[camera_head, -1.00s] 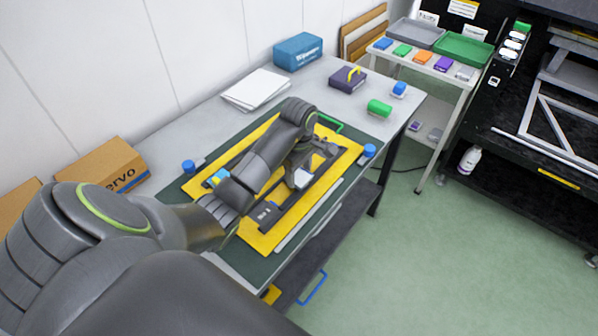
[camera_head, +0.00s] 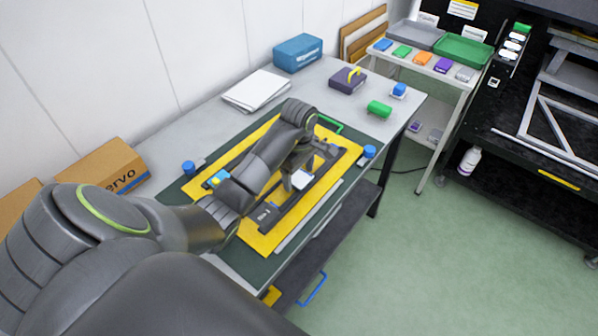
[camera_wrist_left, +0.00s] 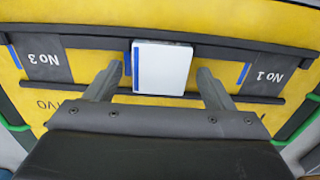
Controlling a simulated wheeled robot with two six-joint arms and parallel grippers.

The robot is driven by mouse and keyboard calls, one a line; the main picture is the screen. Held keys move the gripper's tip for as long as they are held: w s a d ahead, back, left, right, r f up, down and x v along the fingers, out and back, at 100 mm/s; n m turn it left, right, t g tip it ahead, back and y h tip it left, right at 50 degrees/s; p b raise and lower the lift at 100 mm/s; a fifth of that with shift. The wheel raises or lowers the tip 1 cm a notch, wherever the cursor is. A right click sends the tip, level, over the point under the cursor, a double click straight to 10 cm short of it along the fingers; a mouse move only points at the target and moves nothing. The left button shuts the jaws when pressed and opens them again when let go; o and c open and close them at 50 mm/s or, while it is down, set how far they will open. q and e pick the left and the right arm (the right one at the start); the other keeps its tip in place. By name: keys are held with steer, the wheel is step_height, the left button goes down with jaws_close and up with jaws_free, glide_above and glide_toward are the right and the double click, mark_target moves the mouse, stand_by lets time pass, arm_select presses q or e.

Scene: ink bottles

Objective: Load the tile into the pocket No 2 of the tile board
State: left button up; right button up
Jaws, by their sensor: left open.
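The white tile (camera_wrist_left: 161,68) lies at the tile board's middle position, between the No 3 label (camera_wrist_left: 45,60) and the No 1 label (camera_wrist_left: 268,78). Its far edge overlaps the board's dark rail (camera_wrist_left: 95,42), and a blue strip shows at its left side. I cannot tell whether it is fully seated. The tile also shows in the head view (camera_head: 301,180), on the yellow board (camera_head: 259,240). My left gripper (camera_wrist_left: 157,82) is open, one finger on each side of the tile with gaps between. It hangs above the board in the head view (camera_head: 298,168). My right gripper is out of view.
Blue knobs (camera_head: 188,167) (camera_head: 369,151) stand at the board's sides. A green block (camera_head: 379,109), a dark box with a yellow handle (camera_head: 347,80) and white papers (camera_head: 255,90) are farther back on the table. My left arm covers part of the board.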

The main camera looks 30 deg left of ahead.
mark_target(299, 177)
arm_select(q)
steer(key=shift+r+b, duration=0.35)
steer(key=shift+r, duration=0.75)
step_height(299, 177, up, 10)
steer(key=p, duration=0.9)
steer(key=shift+f, duration=0.1)
